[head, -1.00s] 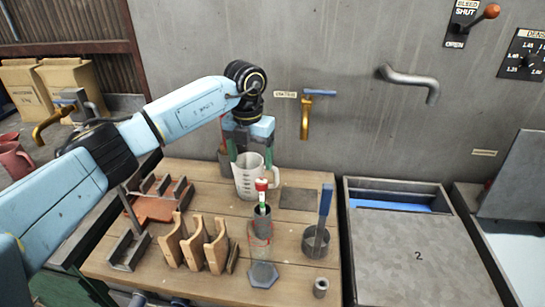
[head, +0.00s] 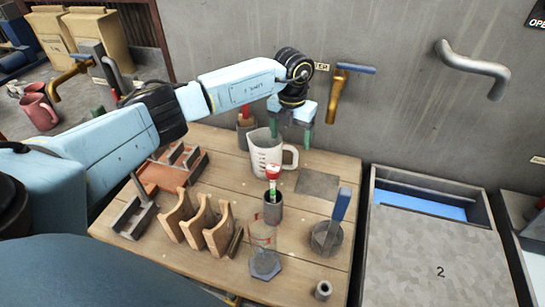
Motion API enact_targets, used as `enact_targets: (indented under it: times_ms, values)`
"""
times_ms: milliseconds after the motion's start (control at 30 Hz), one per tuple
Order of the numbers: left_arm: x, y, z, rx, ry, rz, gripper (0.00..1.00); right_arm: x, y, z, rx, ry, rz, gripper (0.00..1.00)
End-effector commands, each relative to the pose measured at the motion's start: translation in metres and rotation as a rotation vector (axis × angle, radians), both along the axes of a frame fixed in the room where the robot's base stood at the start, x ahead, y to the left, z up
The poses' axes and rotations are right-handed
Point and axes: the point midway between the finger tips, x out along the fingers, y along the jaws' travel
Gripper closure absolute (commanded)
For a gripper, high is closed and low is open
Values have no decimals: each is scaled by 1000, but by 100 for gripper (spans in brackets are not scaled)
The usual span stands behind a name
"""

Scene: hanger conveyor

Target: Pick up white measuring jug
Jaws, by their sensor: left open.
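The white measuring jug (head: 264,158) stands upright on the wooden bench, with its handle to the right and faint markings on its side. My left gripper (head: 290,130) is open and points down at the jug's far right side. One green-tipped finger is by the jug's rim and the other is beyond the handle. The jug is not between closed fingers, and I cannot tell whether a finger touches it. My right gripper is not in view.
In front of the jug is a grey cup (head: 273,208) holding a red-capped tube. A brass tap (head: 338,95) sticks out from the wall behind. A flat grey plate (head: 317,184) lies right of the jug.

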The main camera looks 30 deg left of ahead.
Motion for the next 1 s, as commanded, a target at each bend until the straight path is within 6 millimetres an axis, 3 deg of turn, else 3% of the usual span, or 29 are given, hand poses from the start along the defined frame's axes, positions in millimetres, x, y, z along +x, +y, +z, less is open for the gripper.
enact_targets:
  times_ms: [100, 333, 633, 1000]
  values:
    - [-1, 0, -13, 1, 4, 0, 23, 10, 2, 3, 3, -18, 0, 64]
    - [1, 1, -46, 0, 2, -1, 23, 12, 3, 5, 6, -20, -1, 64]
    - [1, 1, -52, 0, 1, -1, 23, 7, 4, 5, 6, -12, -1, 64]
    - [1, 2, -51, 0, 0, -1, 71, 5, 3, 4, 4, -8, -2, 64]
